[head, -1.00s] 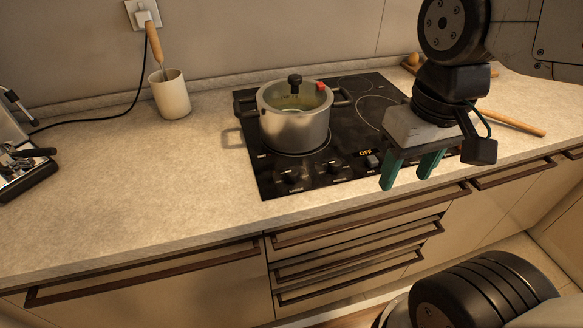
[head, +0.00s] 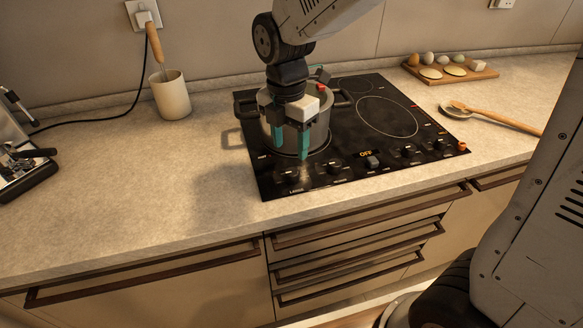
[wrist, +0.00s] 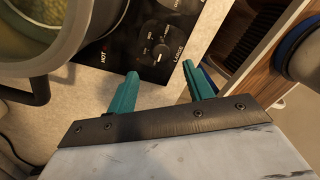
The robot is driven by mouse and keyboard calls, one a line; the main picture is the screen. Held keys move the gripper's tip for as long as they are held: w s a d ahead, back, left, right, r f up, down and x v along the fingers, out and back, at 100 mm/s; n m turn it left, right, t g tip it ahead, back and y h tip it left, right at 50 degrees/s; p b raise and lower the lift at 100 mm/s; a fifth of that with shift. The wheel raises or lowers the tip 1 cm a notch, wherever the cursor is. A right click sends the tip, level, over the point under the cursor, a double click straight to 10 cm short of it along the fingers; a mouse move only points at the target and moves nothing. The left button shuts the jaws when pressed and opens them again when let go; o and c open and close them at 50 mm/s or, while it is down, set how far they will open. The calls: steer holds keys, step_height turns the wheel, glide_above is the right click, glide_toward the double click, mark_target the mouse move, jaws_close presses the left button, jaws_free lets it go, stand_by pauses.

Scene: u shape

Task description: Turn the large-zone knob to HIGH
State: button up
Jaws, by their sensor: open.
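The large-zone knob (head: 290,178) is a dark round knob at the front left of the black cooktop (head: 345,170), with the label LARGE by it. In the wrist view the knob (wrist: 160,51) sits just beyond and between my fingertips, not touched. My gripper (head: 292,153) is open and empty, with two teal fingers pointing down above the cooktop's front left part. In the wrist view its fingers (wrist: 160,77) are spread apart. A steel pot (head: 318,128) stands on the left front burner, partly hidden behind my gripper. The knob's pointer setting is too small to tell.
The pot also fills the upper left of the wrist view (wrist: 60,50), close to my fingers. More knobs (head: 372,162) line the front edge around a lit OFF display. A utensil crock (head: 171,95) and an egg board (head: 450,72) stand on the counter.

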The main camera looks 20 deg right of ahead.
mark_target(292, 171)
steer(key=f, duration=0.7)
steer(key=shift+s+d+f, duration=0.15)
steer(key=shift+s+f, duration=0.05)
steer(key=shift+f, duration=0.2)
steer(key=c, duration=1)
